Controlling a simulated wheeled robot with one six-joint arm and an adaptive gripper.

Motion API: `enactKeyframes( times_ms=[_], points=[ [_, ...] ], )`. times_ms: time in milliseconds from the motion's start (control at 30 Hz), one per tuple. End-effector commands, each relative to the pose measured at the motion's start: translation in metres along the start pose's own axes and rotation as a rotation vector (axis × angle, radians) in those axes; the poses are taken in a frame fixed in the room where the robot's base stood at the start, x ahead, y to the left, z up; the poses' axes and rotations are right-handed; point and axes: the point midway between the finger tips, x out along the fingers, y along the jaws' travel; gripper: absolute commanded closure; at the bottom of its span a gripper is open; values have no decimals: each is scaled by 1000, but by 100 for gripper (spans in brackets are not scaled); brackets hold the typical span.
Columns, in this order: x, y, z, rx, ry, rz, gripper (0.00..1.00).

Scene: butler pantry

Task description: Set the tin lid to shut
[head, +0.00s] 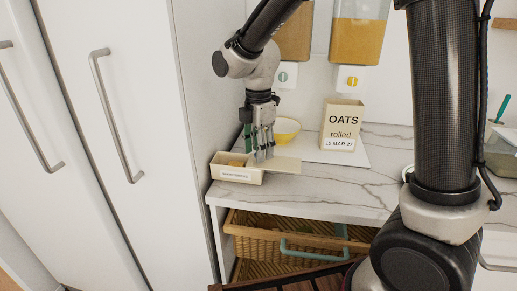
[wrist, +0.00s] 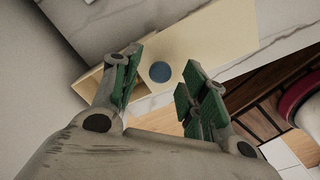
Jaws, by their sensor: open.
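The tin (head: 237,176) is a low cream box with a small label on its front, near the counter's left end. Its flat cream lid (head: 283,165) is slid out to the right, leaving the left part of the tin uncovered. In the wrist view the lid (wrist: 222,35) carries a round blue knob (wrist: 160,72). My gripper (head: 262,157) points down over the lid. In the wrist view its green-padded fingers (wrist: 160,77) stand apart on either side of the knob, with gaps visible. Whether the tips touch the lid cannot be told.
A yellow bowl (head: 285,131) stands close behind my gripper. An oats box (head: 341,125) stands on a white board (head: 312,149) to the right. Below the counter (head: 345,190) is a wicker basket (head: 260,228) with a green handle. Tall white cupboards (head: 120,120) close off the left.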

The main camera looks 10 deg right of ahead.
Motion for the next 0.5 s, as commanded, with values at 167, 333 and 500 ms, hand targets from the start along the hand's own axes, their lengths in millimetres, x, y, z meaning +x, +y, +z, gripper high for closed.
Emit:
enactKeyframes(
  times_ms=[167,333,500],
  points=[
    [4,0,0,0,0,1,56],
    [4,0,0,1,0,1,62],
    [4,0,0,1,0,1,93]
  ],
)
